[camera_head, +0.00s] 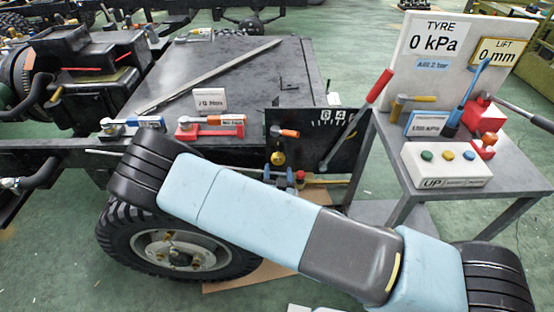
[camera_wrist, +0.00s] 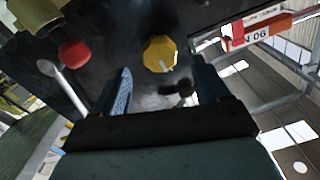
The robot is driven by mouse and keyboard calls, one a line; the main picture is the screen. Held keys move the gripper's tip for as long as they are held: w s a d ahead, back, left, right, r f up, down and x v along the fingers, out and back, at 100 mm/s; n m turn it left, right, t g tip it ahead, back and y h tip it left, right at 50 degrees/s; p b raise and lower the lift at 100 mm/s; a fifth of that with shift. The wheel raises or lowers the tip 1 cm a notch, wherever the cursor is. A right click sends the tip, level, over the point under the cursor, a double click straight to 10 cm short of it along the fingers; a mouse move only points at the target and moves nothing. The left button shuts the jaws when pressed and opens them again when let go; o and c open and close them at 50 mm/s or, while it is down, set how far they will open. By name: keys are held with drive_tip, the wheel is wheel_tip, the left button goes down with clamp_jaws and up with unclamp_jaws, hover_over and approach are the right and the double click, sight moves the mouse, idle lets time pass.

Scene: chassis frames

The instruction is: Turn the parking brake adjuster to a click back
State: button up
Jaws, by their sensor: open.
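A yellow knob (camera_wrist: 160,54), which looks like the adjuster, sits on a dark panel in the wrist view. A short pale mark runs down its face. It also shows low on the black upright panel (camera_head: 262,122) in the head view (camera_head: 278,158). My gripper (camera_wrist: 163,80) is open, with one finger to each side of the picture's middle. The knob lies beyond the fingertips, between their lines, and I see no contact. A dark rod-like part shows between the fingers below the knob.
A long lever with a red grip (camera_head: 379,88) leans beside the panel. An orange-ended handle (camera_head: 289,133) sits above the knob. A tyre (camera_head: 178,240) stands below the frame. A grey table (camera_head: 372,150) with tools and a button box (camera_head: 446,166) stands right.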

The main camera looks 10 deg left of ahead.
sight(278, 161)
drive_tip(key=x, duration=0.7)
drive_tip(key=shift+d, duration=0.1)
drive_tip(key=shift+s, duration=0.1)
drive_tip(key=c, duration=1)
drive_tip(key=shift+c, duration=0.2)
